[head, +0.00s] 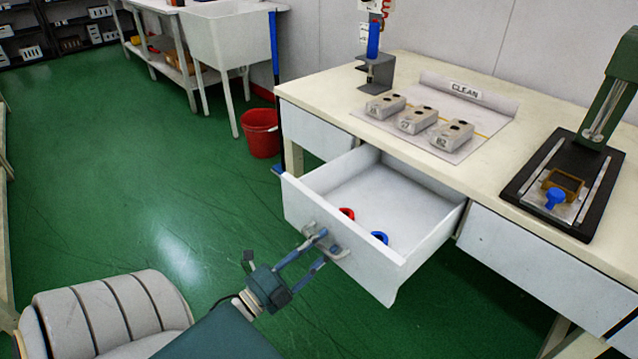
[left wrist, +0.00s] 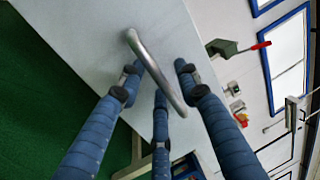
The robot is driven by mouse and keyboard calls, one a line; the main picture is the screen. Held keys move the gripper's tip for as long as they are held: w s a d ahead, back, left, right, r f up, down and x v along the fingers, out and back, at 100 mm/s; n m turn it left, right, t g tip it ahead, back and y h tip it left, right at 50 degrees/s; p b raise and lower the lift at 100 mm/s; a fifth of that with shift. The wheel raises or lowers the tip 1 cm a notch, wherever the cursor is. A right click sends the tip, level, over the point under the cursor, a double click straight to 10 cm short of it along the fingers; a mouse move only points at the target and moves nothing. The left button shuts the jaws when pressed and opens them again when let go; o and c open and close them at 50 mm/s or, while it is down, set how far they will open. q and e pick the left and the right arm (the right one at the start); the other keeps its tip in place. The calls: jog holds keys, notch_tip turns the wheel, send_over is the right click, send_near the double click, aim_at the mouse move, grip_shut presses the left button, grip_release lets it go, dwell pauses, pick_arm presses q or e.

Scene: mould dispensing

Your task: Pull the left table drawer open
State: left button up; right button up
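The left table drawer (head: 345,240) is pulled well out of the cream table and its white inside shows. A red ring-like object (head: 347,214) and a blue one (head: 379,238) lie in it. My left gripper (head: 320,240) is at the metal handle on the drawer's front. In the left wrist view, the blue fingers reach to both sides of the curved handle (left wrist: 155,70). A gap shows beside the right-hand finger, and I cannot tell if they press on the bar. My right gripper is in neither view.
The table top (head: 330,92) carries several grey moulds (head: 416,120) near a CLEAN sign (head: 466,90) and a green press (head: 610,85) at right. Another drawer front (head: 540,270) is closed at right. A red bucket (head: 261,133) stands on the floor.

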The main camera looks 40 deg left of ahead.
pick_arm(q)
jog(key=v, duration=1.2)
jog(key=shift+a, duration=0.1)
